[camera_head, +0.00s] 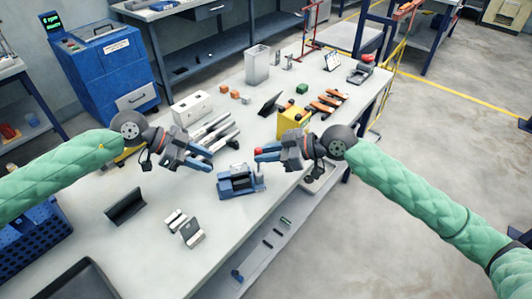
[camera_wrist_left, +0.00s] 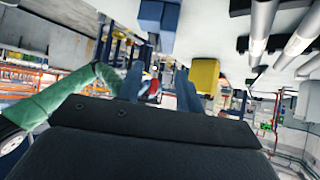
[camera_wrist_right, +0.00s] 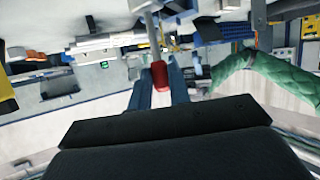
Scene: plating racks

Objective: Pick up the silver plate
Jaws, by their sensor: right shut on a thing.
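Small silver-grey plate-like pieces (camera_head: 191,230) stand on the table, front left of the blue clamp fixture; I cannot tell which piece is the silver plate. The blue clamp fixture (camera_head: 238,183) sits on the table between my grippers. My right gripper (camera_head: 258,154) is shut on its red handle (camera_wrist_right: 159,75), at the end of a grey lever, above the fixture. My left gripper (camera_head: 208,158) is open and empty, above the table to the left of the fixture. Its two fingers stand apart in the left wrist view (camera_wrist_left: 160,84).
Silver tubes (camera_head: 212,135) lie behind my left gripper. A yellow box (camera_head: 292,121) stands behind my right gripper. A black angled stand (camera_head: 126,206) is at the left, and a dark tray (camera_head: 82,282) at the near left. The table's front middle is clear.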

